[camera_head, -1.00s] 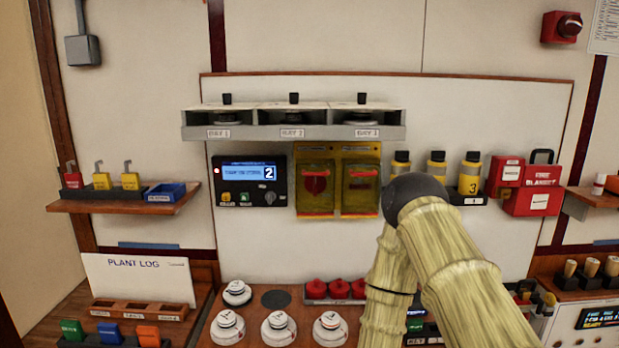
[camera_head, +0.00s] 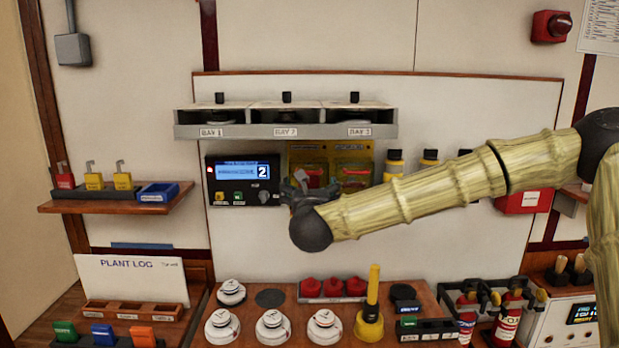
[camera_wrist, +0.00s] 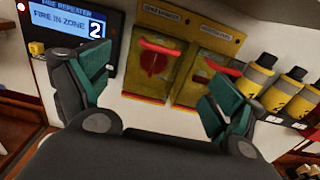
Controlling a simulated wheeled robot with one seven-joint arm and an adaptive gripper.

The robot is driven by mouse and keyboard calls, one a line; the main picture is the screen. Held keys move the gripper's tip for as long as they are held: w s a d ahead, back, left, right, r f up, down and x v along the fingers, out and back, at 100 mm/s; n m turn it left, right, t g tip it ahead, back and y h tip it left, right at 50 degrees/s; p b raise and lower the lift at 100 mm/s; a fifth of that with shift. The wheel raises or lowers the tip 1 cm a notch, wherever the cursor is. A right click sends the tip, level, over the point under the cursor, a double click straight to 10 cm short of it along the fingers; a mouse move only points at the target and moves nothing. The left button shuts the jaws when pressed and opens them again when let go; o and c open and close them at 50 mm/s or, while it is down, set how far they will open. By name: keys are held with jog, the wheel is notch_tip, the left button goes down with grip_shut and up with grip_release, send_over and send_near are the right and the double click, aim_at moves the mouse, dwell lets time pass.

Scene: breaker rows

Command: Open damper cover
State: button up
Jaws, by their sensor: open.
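Two yellow see-through covers with red bars hang side by side on the back wall: the left cover (camera_head: 309,158) and the right cover (camera_head: 354,172). Their labels are too small to read surely. The wrist view shows both fully down, the left cover (camera_wrist: 152,72) over a round red part and the right cover (camera_wrist: 207,76) over a paler panel. My gripper (camera_head: 303,186) is in front of the left cover's lower part and partly hides it. In the wrist view my gripper (camera_wrist: 158,82) is open and empty, its fingers spread across the view of both covers, with no visible contact.
The fire repeater panel (camera_head: 243,180), showing zone 2, is left of the covers. A three-bay shelf (camera_head: 285,131) juts out above them. Several yellow bottles (camera_head: 393,165) stand to the right. Below, the bench holds white detectors (camera_head: 273,325) and a yellow plunger-like tool (camera_head: 371,310).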

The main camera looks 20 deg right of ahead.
aim_at(309, 174)
jog(key=p+x, duration=0.4)
jog(key=x, duration=0.7)
jog(key=shift+s+p, duration=0.1)
jog(key=shift+p, duration=0.3)
jog(key=c, duration=1.5)
